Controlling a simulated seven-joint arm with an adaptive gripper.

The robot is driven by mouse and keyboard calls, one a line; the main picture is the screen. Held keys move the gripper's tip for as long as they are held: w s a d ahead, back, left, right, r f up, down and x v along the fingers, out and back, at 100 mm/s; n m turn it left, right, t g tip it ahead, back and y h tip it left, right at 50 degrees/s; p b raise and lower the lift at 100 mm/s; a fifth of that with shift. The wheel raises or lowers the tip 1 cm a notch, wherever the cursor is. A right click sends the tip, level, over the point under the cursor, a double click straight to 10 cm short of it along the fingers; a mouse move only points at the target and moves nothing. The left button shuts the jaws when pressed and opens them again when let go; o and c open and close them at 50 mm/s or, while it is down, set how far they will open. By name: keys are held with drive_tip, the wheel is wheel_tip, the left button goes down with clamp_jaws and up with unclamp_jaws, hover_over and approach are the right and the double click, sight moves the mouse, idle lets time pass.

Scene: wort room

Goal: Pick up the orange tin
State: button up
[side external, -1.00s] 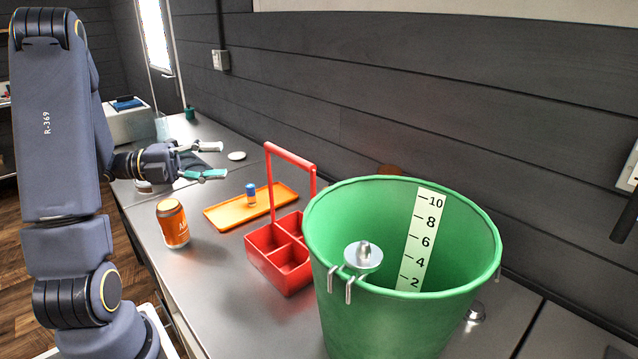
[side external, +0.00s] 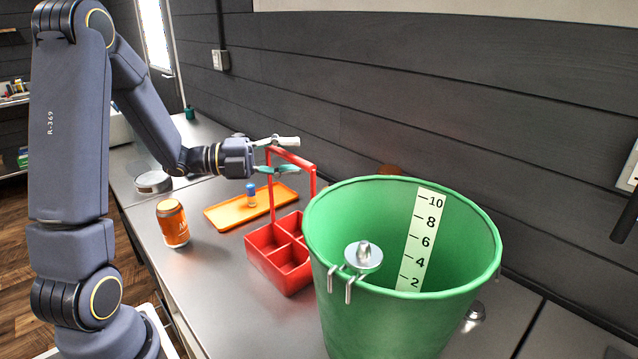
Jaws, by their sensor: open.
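The orange tin (side external: 172,223) stands upright on the metal bench, near its front edge, left of the red caddy. My gripper (side external: 288,156) is open, its two fingers pointing right, at the height of the red caddy's handle. It is above and to the right of the tin and well apart from it. In this view the fingers overlap the handle; I cannot tell whether they touch it.
The red caddy (side external: 262,262) has an upright handle and open compartments. An orange tray (side external: 228,217) with a small blue-topped bottle (side external: 251,195) lies behind the tin. A large green bucket (side external: 400,320) stands at front right. A round metal container (side external: 153,183) sits farther back.

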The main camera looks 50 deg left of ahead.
clamp_jaws()
idle(0.4)
idle(0.4)
